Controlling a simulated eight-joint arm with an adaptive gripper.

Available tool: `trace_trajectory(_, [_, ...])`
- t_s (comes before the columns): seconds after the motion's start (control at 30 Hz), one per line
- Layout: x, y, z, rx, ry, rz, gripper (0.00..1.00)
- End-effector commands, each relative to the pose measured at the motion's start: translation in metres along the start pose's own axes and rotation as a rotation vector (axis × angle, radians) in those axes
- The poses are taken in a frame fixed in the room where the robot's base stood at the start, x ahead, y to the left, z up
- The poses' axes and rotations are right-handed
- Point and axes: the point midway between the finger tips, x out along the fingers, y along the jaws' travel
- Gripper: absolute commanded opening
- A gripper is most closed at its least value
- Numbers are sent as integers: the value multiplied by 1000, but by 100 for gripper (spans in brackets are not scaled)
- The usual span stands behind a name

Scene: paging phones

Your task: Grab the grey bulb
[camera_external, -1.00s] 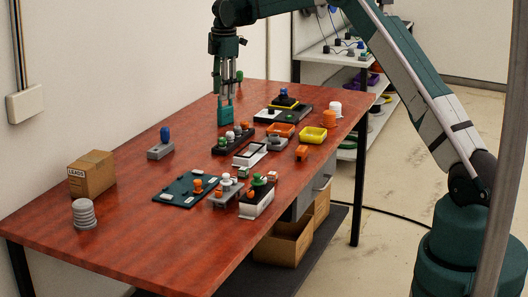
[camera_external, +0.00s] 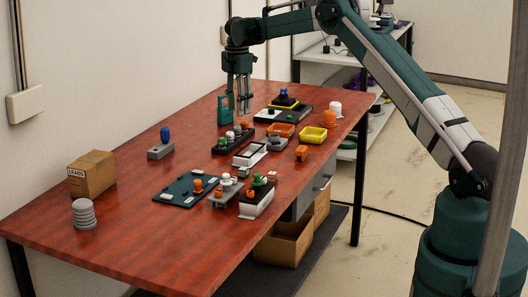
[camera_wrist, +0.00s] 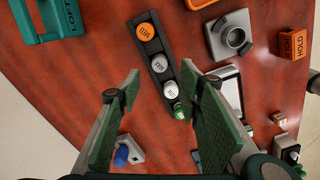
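A dark rack (camera_wrist: 152,47) holds a row of small round-topped bulbs in the wrist view. An orange bulb (camera_wrist: 145,31) is at one end and a green bulb (camera_wrist: 179,112) at the other. Two pale grey-to-white bulbs sit between them: a greyer-looking one (camera_wrist: 159,64) and a whiter one (camera_wrist: 170,90). Their lettering is too small to read surely. The rack also shows in the external view (camera_external: 221,150). My gripper (camera_wrist: 160,78) is open and empty, its green-padded fingers on either side of the pale bulbs in the picture. It hangs above the table in the external view (camera_external: 243,96).
A teal box marked LOFT (camera_wrist: 46,25) stands near the rack. A grey holder (camera_wrist: 230,38) and an orange box marked HOLD (camera_wrist: 293,45) lie to the right. A white-rimmed tray (camera_wrist: 231,92) is close by. Bare red tabletop lies left of the rack.

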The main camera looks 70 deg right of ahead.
Motion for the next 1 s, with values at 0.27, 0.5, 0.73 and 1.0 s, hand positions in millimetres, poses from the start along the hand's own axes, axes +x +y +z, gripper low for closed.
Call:
trace_trajectory(0.27, [12,0,0,0,0,0,36])
trace_trajectory(0.5, [26,0,0,0,0,0,36])
trace_trajectory(0.73, [26,0,0,0,0,0,36])
trace_trajectory(1.0, [38,0,0,0,0,0,36])
